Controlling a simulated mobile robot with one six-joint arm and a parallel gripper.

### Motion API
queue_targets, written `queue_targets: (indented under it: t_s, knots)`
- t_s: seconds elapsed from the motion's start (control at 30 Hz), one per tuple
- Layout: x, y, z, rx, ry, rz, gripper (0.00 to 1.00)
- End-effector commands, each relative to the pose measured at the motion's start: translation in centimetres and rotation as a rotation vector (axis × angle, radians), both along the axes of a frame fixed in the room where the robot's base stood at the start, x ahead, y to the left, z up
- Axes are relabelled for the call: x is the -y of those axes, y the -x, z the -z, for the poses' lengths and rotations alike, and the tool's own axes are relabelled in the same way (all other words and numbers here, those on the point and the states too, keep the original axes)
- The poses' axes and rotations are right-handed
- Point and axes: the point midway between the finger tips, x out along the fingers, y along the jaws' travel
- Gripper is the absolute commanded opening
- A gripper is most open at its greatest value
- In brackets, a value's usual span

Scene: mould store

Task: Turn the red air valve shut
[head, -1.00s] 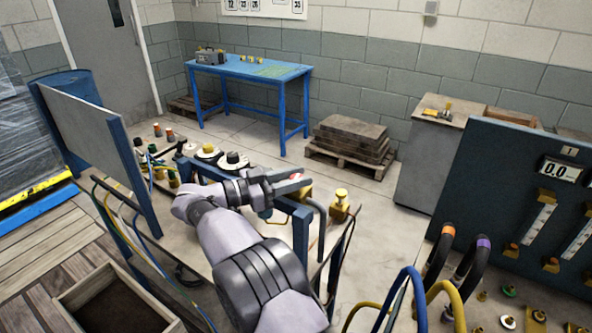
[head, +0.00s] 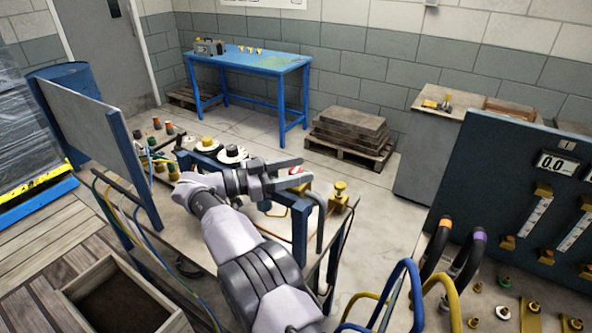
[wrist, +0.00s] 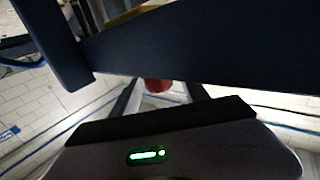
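The red air valve (head: 295,170) shows as a small red and white part at the end of my gripper, by the blue frame. Its body and pipe are mostly hidden. My gripper (head: 299,172) has its fingers apart around the red part. In the wrist view a red rounded piece (wrist: 158,86) lies between the two grey fingers (wrist: 160,94), with a gap on each side. I cannot tell whether either finger touches it.
A dark blue frame bar (wrist: 190,50) crosses the wrist view close to my gripper. A yellow fitting (head: 340,193) stands just right of it. The gauge panel (head: 500,190) and looped hoses (head: 440,250) are at right.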

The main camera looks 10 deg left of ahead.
Motion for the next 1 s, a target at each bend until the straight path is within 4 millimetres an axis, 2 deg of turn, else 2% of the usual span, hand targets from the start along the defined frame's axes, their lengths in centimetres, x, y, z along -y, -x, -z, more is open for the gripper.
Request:
queue_targets:
  t_s: [0.23, 0.33, 0.4, 0.47, 0.67, 1.0]
  knots:
    - [0.0, 0.0, -0.4, -0.001, -0.001, -0.001, 0.53]
    - [0.0, 0.0, -2.1, 0.001, -0.002, 0.0, 0.53]
    - [0.0, 0.0, -4.0, 0.003, -0.002, 0.0, 0.53]
    - [0.2, 0.6, -4.0, -0.003, 0.002, -0.001, 0.53]
    - [1.8, 4.1, -4.3, -0.003, 0.002, -0.002, 0.53]
    - [5.8, 12.4, -5.2, -0.001, 0.001, -0.001, 0.53]
